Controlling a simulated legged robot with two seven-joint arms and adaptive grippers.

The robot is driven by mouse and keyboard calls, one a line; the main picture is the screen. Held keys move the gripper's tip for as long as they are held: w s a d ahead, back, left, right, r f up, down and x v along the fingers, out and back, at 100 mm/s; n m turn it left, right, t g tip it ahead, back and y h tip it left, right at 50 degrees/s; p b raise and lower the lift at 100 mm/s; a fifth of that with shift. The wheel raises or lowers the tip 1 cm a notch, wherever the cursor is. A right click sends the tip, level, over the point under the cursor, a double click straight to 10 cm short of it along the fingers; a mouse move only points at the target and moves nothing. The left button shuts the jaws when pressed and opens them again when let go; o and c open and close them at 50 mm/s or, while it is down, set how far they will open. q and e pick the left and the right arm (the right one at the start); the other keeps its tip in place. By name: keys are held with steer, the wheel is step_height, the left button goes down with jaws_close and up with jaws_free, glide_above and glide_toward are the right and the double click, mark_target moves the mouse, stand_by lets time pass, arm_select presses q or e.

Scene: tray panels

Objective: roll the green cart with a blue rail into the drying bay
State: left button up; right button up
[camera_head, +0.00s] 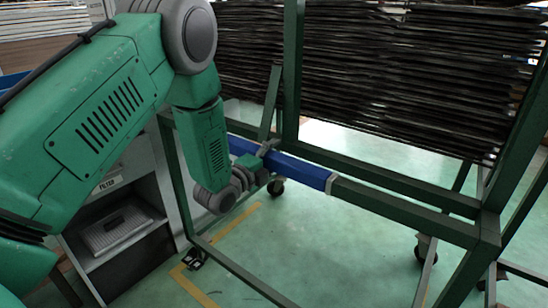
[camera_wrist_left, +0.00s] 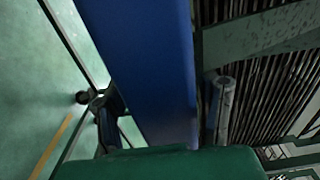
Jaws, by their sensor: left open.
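The green cart (camera_head: 405,207) has a dark green frame and stands close in front of me, loaded with a stack of dark panels (camera_head: 390,75). Its blue rail (camera_head: 303,170) runs across the near side; it fills the middle of the left wrist view (camera_wrist_left: 150,60). My left gripper (camera_head: 262,158) is at the blue rail, open. In the left wrist view a grey finger (camera_wrist_left: 222,108) shows to the right of the rail and dark parts lie to its left. Contact with the rail cannot be told. My right gripper is out of view.
A grey cabinet (camera_head: 120,225) with an open shelf stands at the left, close to the cart. The cart has casters (camera_head: 277,187) on a green floor (camera_head: 345,260). A yellow floor line (camera_head: 232,222) runs beneath it. Which area is the drying bay is unclear.

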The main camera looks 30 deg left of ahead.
mark_target(265, 163)
arm_select(q)
steer(key=shift+d+r, duration=0.1)
steer(key=shift+d, duration=0.35)
jaws_close()
steer(key=shift+s+a+p, duration=0.15)
steer(key=shift+s+p, duration=0.1)
steer(key=shift+s, duration=0.65)
steer(key=shift+s+a+p, duration=0.1)
steer(key=shift+s+p, duration=0.1)
steer(key=shift+s, duration=0.7)
steer(key=shift+s+r, duration=0.1)
steer(key=shift+s, duration=0.2)
steer(key=shift+c, duration=0.9)
jaws_free()
steer(key=shift+w+d, duration=0.1)
steer(key=shift+w, duration=0.15)
steer(key=shift+o, duration=0.9)
steer(key=shift+w+f, duration=0.15)
steer(key=shift+f, duration=0.1)
steer(key=shift+r, duration=0.1)
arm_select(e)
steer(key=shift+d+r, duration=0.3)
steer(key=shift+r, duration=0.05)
